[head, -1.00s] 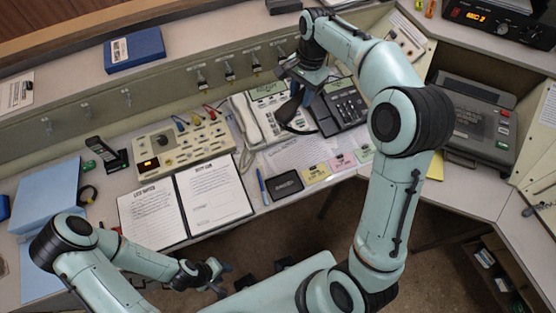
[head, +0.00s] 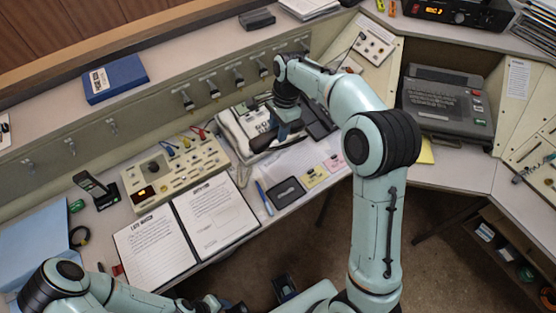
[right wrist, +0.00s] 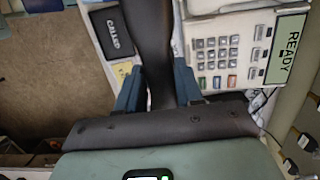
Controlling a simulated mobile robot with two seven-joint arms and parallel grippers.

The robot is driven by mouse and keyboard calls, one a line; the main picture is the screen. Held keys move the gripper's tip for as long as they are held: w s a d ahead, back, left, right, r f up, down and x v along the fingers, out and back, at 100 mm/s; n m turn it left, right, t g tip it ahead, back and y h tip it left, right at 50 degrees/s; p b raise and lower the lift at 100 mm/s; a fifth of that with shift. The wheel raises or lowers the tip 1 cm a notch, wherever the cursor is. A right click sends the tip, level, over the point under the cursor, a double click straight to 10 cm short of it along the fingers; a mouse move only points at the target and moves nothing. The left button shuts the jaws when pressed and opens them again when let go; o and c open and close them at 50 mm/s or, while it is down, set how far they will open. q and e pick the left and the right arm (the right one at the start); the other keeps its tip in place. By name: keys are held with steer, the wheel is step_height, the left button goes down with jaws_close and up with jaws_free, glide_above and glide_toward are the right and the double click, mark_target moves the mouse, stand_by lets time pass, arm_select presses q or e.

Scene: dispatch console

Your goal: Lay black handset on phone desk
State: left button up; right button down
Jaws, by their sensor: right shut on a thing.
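The black handset (head: 263,141) is held by my right gripper (head: 284,130), over the front part of the cream desk phone (head: 234,133). In the right wrist view the handset (right wrist: 148,40) runs lengthwise between the two blue fingertips of the gripper (right wrist: 158,90), beside the phone's keypad and READY display (right wrist: 288,47). I cannot tell whether the handset touches anything below.
A black phone (head: 318,121) stands right of the cream phone, partly hidden by my arm. A black pad (head: 287,192), a blue pen (head: 263,196) and coloured notes (head: 315,176) lie in front. An open logbook (head: 158,238) and a beige console (head: 176,171) are left.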

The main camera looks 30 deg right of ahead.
step_height(320, 180, down, 15)
steer(key=shift+b, duration=0.6)
steer(key=shift+f, duration=0.2)
steer(key=c, duration=0.7)
jaws_free()
steer(key=shift+c, duration=0.2)
steer(key=shift+r, duration=0.1)
steer(key=r, duration=0.4)
steer(key=d+r, duration=0.1)
steer(key=r, duration=0.3)
steer(key=r+p, duration=0.1)
steer(key=r, duration=0.3)
steer(key=shift+d, duration=0.4)
